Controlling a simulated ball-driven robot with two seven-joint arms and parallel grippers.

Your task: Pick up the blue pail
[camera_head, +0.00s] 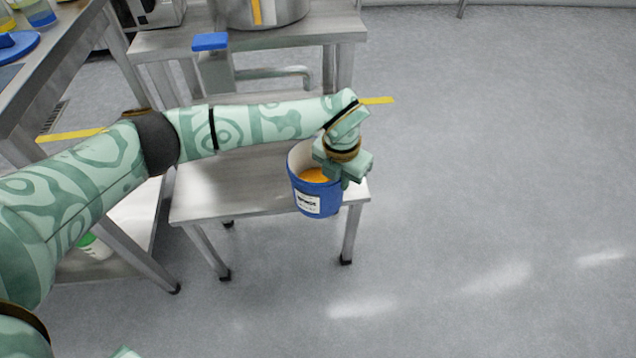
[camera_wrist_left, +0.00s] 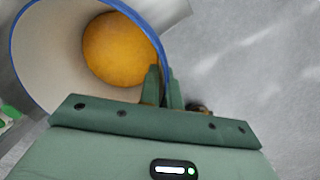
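The blue pail (camera_head: 318,200) has a white inside, a white label and orange contents (camera_head: 313,175). In the head view it is at the front right of the low metal stool (camera_head: 240,180), its base overlapping the stool's front edge. I cannot tell whether it rests there or hangs just above. My left gripper (camera_head: 344,178) is at the pail's right rim. In the left wrist view, its fingers (camera_wrist_left: 164,88) straddle the pail wall, one inside and one outside, close together on it. The pail's blue rim (camera_wrist_left: 150,32) and orange contents (camera_wrist_left: 122,50) show there. My right gripper is not in view.
A higher metal table (camera_head: 345,28) with a large pot (camera_head: 265,10) stands behind the stool. A metal workbench (camera_head: 75,45) stands at the left. Yellow tape marks the floor. The grey floor (camera_head: 500,180) to the right is clear.

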